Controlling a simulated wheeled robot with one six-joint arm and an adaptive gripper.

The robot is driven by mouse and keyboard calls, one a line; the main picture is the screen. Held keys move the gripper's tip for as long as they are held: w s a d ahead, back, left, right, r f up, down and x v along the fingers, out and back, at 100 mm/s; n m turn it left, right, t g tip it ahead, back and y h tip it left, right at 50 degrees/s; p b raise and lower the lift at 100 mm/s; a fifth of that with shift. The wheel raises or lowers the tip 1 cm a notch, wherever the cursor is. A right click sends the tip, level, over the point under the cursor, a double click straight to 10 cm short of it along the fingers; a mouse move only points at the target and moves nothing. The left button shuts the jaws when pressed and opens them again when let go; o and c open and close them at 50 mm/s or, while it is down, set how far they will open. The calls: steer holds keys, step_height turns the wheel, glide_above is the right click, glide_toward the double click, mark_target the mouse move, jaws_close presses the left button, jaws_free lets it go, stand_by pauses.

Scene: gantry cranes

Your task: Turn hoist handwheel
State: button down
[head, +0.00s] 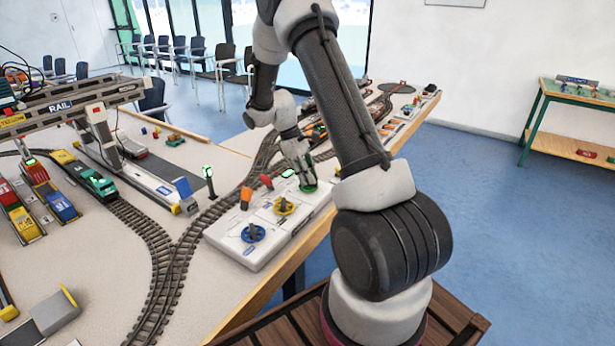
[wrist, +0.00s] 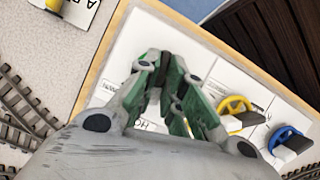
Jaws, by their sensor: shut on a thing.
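The white control panel (head: 240,245) at the table's edge carries a row of handwheels. The green handwheel (head: 310,189) is at its far end, and my gripper (head: 305,178) is down at it. In the wrist view my gripper (wrist: 163,92) points down at the panel, its fingers closed around a dark upright part, and the wheel itself is mostly hidden by the fingers. A partly covered label starting with "HO" lies beside the fingers. The yellow handwheel (head: 284,206) and the blue handwheel (head: 253,233) are free; the yellow (wrist: 235,105) and blue (wrist: 285,137) ones also show in the wrist view.
An orange lever (head: 245,197) and a red lever (head: 267,181) stand along the panel's back edge. Blue floor is open on the right.

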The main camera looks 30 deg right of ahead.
steer(key=shift+m+g, duration=0.3)
steer(key=shift+m, duration=0.7)
steer(key=shift+y, duration=0.3)
steer(key=c, duration=1.5)
jaws_free()
steer(key=v, duration=1.2)
